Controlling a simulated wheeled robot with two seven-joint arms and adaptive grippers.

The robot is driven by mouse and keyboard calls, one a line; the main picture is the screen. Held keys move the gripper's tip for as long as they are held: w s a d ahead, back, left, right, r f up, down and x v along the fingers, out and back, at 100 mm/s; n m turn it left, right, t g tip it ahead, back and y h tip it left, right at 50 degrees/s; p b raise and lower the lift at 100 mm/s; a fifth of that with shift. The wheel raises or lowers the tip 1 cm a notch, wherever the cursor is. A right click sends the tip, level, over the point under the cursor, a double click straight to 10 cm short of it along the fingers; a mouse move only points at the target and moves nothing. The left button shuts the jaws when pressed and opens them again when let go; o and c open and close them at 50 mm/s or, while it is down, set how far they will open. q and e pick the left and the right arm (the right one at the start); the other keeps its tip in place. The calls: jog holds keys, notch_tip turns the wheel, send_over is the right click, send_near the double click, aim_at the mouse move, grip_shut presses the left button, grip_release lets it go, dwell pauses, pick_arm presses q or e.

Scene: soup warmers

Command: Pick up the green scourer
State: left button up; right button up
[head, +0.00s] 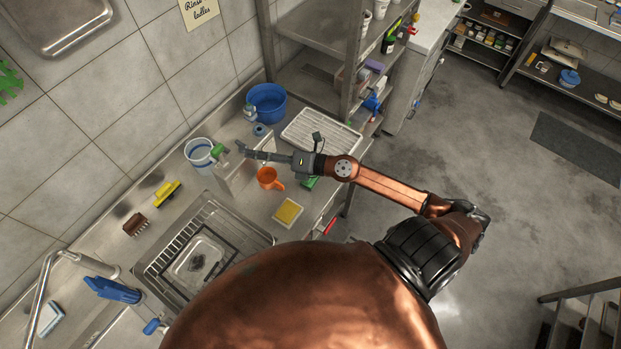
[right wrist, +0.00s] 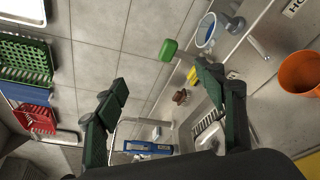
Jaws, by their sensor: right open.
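The green scourer (head: 218,151) is a small green block at the right side of a white and blue bucket (head: 200,153). It also shows in the right wrist view (right wrist: 168,49), beyond the fingertips and apart from them. I cannot tell what it rests on. My right gripper (head: 243,151) reaches in from the right, just right of the scourer in the head view. In the right wrist view its two dark green fingers (right wrist: 160,90) are spread wide with nothing between them. My left gripper is in neither view.
A steel box-like ledge (head: 236,172) stands below the gripper. An orange jug (head: 268,178), a yellow sponge (head: 288,212) and a white ribbed tray (head: 320,136) lie nearby. A blue tub (head: 268,102) stands behind. A yellow brush (head: 166,192) and sink (head: 197,262) are at left.

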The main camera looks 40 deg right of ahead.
jog(key=s+d+f+n+g+h, duration=0.2)
jog(key=d+f+n+g, duration=0.1)
jog(key=d+f, duration=0.2)
jog(key=s+d+f+n+g+h, duration=0.2)
jog(key=d+f+g+h, duration=0.1)
jog(key=d+f, duration=0.3)
jog(key=s+d+f+n+g+h, duration=0.1)
jog(key=d+f+n+g+h, duration=0.1)
jog(key=d+f, duration=0.4)
jog(key=shift+s+f+n+g, duration=0.25)
jog(key=shift+s+n+g, duration=0.15)
jog(key=shift+n+g, duration=0.3)
jog(key=p+x, duration=0.2)
jog(key=x, duration=0.4)
jog(key=shift+f, duration=0.15)
jog(key=shift+w+a+f, duration=0.1)
jog(key=shift+f, duration=0.35)
jog(key=c, duration=1.2)
